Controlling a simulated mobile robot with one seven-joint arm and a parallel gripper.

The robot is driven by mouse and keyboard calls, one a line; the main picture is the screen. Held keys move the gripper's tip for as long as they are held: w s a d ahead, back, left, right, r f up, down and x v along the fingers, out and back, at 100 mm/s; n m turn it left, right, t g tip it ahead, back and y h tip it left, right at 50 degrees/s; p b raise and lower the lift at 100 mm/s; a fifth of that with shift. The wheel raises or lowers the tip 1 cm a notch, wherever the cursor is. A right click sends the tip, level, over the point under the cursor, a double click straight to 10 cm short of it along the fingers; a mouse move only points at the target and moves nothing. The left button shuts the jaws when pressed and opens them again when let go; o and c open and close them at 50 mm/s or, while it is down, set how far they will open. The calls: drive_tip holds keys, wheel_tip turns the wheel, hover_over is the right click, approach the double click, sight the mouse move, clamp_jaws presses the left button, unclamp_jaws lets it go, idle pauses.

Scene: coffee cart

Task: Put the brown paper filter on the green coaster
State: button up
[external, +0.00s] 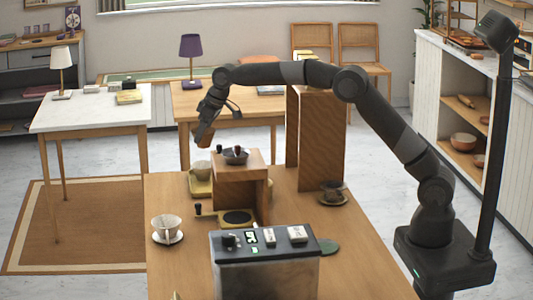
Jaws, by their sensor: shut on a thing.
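My gripper (207,120) is shut on a brown object, which looks like the brown paper filter (203,135). It holds it in the air above the far left part of the wooden table, up and to the left of the wooden box stand. The green coaster (329,248) lies flat on the table beside the right end of the grey machine, far from my gripper and nearer the camera. The part of the coaster that shows is bare, and its left part is hidden by the machine.

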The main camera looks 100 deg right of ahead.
wheel_tip(320, 180, up, 7)
drive_tip(key=s+a+r+n+g+y, duration=0.1)
drive_tip(key=s+a+n+y, duration=0.4)
drive_tip(key=s+a+n, duration=1)
drive_tip(key=s+a+r, duration=0.1)
drive_tip(key=s+a, duration=0.5)
drive_tip(key=a, duration=0.3)
drive_tip(key=shift+r+n+g+y, duration=0.2)
drive_tip(key=shift+n+g+y, duration=0.1)
drive_tip(key=s+a+f+n+g, duration=0.1)
drive_tip(key=s+a+n, duration=0.1)
drive_tip(key=s+a, duration=0.1)
drive_tip(key=s+a+n, duration=0.2)
drive_tip(key=s+a, duration=0.1)
drive_tip(key=s, duration=0.2)
drive_tip(key=s+a+f+n+g, duration=0.1)
drive_tip(key=s+a+n, duration=0.2)
drive_tip(key=s, duration=0.2)
drive_tip(key=shift+a+f+g+y, duration=0.3)
drive_tip(key=shift+a+y, duration=0.05)
drive_tip(key=shift+y, duration=0.05)
approach(325, 249)
drive_tip(key=r, duration=0.1)
drive_tip(key=shift+w+a+f, duration=0.1)
drive_tip(key=shift+a+f, duration=0.2)
drive_tip(key=shift+a, duration=0.6)
drive_tip(key=shift+f, duration=1.9)
drive_tip(key=shift+c, duration=0.2)
drive_tip(key=shift+f, duration=0.15)
